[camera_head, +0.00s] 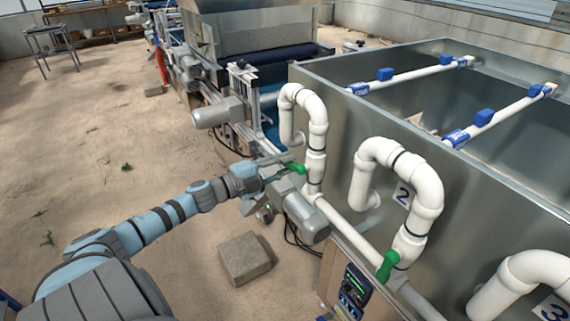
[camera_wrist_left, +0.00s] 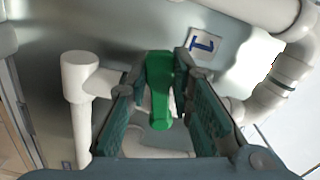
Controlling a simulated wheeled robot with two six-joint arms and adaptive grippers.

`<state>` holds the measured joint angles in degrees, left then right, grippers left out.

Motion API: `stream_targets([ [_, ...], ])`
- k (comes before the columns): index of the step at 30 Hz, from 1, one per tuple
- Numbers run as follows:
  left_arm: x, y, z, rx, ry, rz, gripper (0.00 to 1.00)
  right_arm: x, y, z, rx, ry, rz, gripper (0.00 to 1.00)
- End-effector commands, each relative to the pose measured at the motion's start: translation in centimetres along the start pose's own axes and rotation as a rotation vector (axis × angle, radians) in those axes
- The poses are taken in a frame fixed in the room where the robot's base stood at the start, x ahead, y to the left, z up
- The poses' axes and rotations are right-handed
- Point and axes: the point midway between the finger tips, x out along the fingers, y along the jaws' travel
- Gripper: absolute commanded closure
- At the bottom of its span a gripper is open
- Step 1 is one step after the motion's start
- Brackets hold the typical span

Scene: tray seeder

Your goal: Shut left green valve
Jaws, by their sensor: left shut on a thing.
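The left green valve handle (camera_head: 299,168) is on the white pipe at the lower end of the first pipe loop. My left gripper (camera_head: 287,167) reaches it from the left and is shut on it. In the left wrist view the green handle (camera_wrist_left: 159,88) lies between the two padded fingers of the gripper (camera_wrist_left: 161,78). It points down the picture toward the palm. A second green valve handle (camera_head: 387,265) is on the pipe at the second loop, clear of the gripper. My right gripper does not show.
Metal tanks (camera_head: 345,110) with white pipe loops (camera_head: 400,160) stand at the right. A grey motor (camera_head: 305,215) is just below the gripper. A control box (camera_head: 352,290) is at the lower middle. A stone block (camera_head: 244,258) lies on the floor.

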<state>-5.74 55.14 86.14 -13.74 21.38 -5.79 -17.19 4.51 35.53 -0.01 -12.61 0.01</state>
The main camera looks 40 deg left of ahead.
Motion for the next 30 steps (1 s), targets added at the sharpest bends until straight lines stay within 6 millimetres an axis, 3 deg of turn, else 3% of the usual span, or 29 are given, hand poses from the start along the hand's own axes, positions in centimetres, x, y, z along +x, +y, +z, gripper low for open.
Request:
stream_targets([
  [12,0.0,-1.6,-0.2,0.250,0.000,0.000,1.00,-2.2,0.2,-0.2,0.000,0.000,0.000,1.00],
  [30,0.0,-1.7,-0.3,0.304,0.000,0.000,1.00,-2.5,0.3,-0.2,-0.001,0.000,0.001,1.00],
])
